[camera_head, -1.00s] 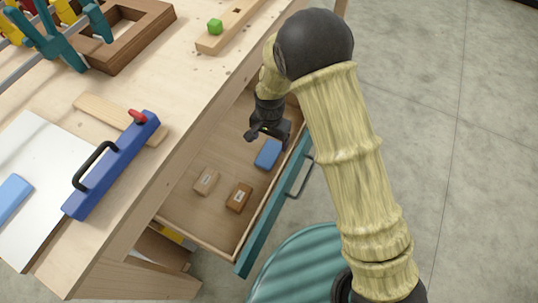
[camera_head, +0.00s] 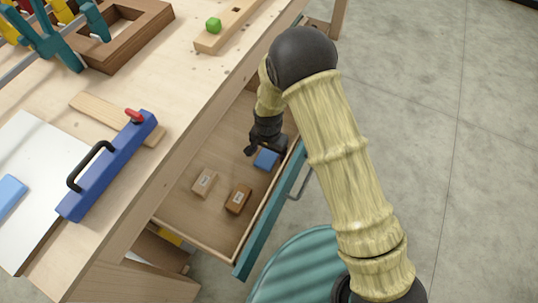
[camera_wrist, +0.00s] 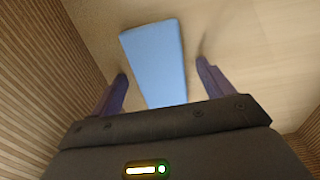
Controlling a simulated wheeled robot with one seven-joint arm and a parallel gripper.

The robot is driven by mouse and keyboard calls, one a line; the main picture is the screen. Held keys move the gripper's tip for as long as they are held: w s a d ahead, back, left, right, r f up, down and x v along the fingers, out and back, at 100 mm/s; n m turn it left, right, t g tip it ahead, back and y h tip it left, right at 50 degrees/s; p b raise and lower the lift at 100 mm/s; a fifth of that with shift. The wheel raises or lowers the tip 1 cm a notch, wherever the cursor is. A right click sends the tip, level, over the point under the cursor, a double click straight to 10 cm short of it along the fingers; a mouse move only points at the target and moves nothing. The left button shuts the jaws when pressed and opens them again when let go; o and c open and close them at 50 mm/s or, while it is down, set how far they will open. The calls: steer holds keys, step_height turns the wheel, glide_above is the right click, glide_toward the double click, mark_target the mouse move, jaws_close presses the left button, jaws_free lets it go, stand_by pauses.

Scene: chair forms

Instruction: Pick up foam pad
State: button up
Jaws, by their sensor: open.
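A blue foam pad (camera_head: 266,159) lies flat in the open drawer, toward the drawer's front side. In the wrist view the blue pad (camera_wrist: 155,62) lies lengthwise between the two fingers, its near end close to my gripper's body. My gripper (camera_head: 264,150) is over the pad and hides part of it in the head view. In the wrist view my gripper (camera_wrist: 161,80) is open, with one finger on each side of the pad and a gap on both sides. Another light blue pad (camera_head: 10,195) lies on a white board on the bench.
The drawer (camera_head: 175,208) also holds a tan block (camera_head: 204,182) and a brown block (camera_head: 238,198). Its walls rise close around my gripper. The bench top (camera_head: 185,80) overhangs beside it. A teal stool (camera_head: 300,268) stands in front.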

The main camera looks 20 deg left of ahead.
mark_target(269, 154)
stand_by(0.4)
steer(key=c, duration=1.1)
steer(key=shift+o, duration=0.2)
step_height(269, 154, up, 10)
steer(key=p, duration=0.1)
steer(key=shift+p, duration=0.35)
